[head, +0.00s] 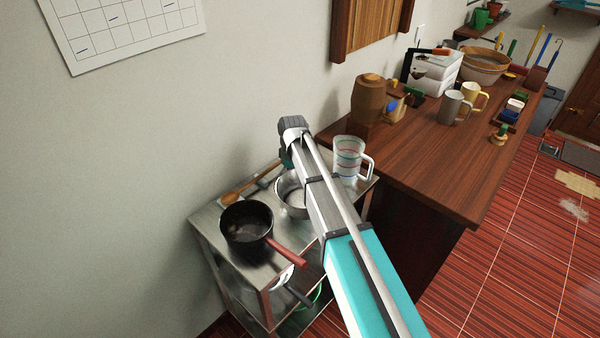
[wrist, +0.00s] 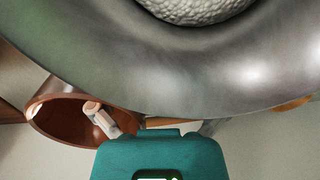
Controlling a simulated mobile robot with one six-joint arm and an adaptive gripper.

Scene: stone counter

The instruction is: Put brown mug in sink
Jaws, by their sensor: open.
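A brown, round-mouthed vessel (wrist: 70,120) lies at the left of the wrist view, beside my teal gripper (wrist: 160,135). It may be the brown mug, and a small pale piece shows at its mouth. In the head view my gripper (head: 287,160) is beyond the end of my arm, over the back of the metal cart, mostly hidden by the arm. It is open and I see nothing held. A grey-brown mug (head: 454,108) stands upright on the wooden counter, far right of my gripper. I see no sink.
The metal cart (head: 207,222) bears a black pot (head: 246,232) with a red handle, a metal bowl (head: 291,196), a wooden spoon (head: 238,194) and a clear measuring jug (head: 348,157).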

